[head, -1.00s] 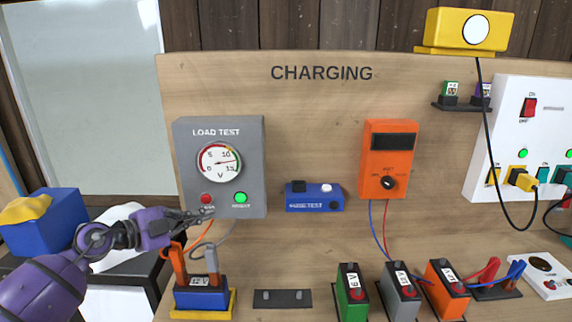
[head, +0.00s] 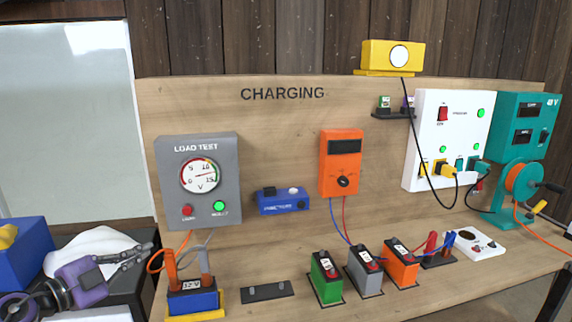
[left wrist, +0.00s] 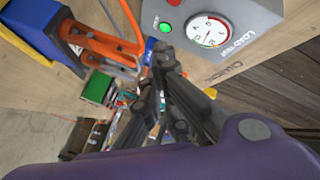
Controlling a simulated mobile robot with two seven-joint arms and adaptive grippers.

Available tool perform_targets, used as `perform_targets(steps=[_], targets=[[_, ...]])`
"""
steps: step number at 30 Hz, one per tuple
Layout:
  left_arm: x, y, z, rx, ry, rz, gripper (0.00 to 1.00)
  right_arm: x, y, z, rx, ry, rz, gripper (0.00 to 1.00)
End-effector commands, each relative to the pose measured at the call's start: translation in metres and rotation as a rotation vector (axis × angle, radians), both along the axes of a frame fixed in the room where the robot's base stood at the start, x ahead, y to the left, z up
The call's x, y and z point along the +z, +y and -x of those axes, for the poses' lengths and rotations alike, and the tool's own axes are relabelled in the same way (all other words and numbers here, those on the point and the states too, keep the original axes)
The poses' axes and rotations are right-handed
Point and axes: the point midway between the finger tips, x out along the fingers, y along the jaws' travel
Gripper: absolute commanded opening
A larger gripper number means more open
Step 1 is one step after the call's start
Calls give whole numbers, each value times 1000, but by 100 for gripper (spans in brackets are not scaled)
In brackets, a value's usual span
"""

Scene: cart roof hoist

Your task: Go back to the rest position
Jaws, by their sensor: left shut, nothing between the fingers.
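My left gripper (head: 140,250) is purple with dark fingers. In the head view it is at the lower left, left of the grey load tester (head: 198,215) and apart from it. Its fingers are shut with nothing between them; they also show in the left wrist view (left wrist: 157,62). The tester's dial and green light show in both views. Below the tester, a blue 12 V battery (head: 193,302) stands in a yellow tray with two orange and grey clamps on top. My right gripper is not in view.
The charging bench (head: 290,225) holds an orange meter (head: 341,165), a blue device (head: 283,203) and green, grey and orange batteries. A white charger panel (head: 447,135) and a teal reel stand (head: 515,190) are at the right. A blue bin (head: 25,255) and white cloth (head: 85,248) are at the left.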

Motion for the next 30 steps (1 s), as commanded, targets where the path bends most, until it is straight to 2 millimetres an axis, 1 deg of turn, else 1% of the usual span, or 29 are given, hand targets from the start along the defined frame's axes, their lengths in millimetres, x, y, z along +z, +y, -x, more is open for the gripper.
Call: perform_targets(steps=[1, 3, 5, 8, 11, 12, 14, 15, 16, 17, 18, 20, 21, 24, 27, 30], targets=[[-4, -7, 7, 29, -34, 58, 0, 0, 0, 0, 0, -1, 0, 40], [-1, -10, 15, 94, -92, 138, 0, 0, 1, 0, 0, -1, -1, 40], [-2, -9, 23, 168, -130, 208, 0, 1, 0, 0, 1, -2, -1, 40], [-12, 4, 42, 338, -158, 325, 0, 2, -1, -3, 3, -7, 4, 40], [-43, 25, 72, 568, -114, 434, 0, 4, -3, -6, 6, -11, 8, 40], [-61, 33, 87, 669, -70, 468, 0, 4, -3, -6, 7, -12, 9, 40], [-94, 42, 115, 818, 23, 507, 0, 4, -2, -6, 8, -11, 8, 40], [-117, 44, 135, 907, 100, 523, 0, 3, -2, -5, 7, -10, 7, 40], [-134, 44, 150, 965, 162, 533, 0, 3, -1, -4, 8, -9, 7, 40], [-150, 42, 166, 1017, 226, 536, 0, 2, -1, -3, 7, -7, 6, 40], [-171, 37, 188, 1078, 317, 539, 0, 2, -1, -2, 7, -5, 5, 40], [-199, 26, 220, 1148, 455, 533, 0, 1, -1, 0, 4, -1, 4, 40], [-214, 17, 240, 1181, 543, 528, 0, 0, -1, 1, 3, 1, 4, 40], [-241, -6, 281, 1224, 726, 508, 0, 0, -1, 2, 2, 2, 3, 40], [-256, -27, 313, 1236, 870, 490, 0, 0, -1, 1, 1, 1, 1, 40], [-266, -47, 340, 1232, 991, 472, 0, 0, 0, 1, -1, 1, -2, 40]])
